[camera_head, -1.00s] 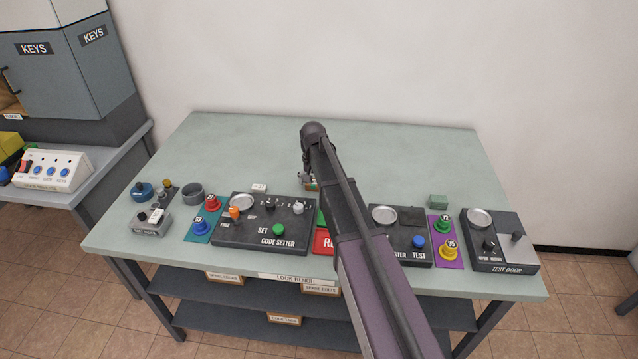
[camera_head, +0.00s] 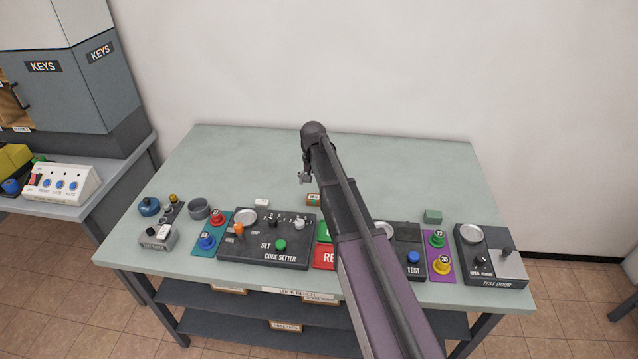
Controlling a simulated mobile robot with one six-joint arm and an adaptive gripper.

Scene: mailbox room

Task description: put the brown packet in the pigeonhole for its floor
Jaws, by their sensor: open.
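No brown packet and no pigeonholes show in this view. My gripper (camera_head: 305,178) hangs at the end of my arm, above the middle of the green-topped lock bench (camera_head: 400,165). It is small in the picture, and nothing shows between its fingers. My arm crosses the bench from the lower right and hides part of the devices behind it.
Along the bench's front edge stand the code setter (camera_head: 265,255), a partly hidden red panel (camera_head: 324,257), the test door unit (camera_head: 490,255) and small coloured knobs. A grey keys cabinet (camera_head: 70,80) stands at the left. The bench's back half is clear.

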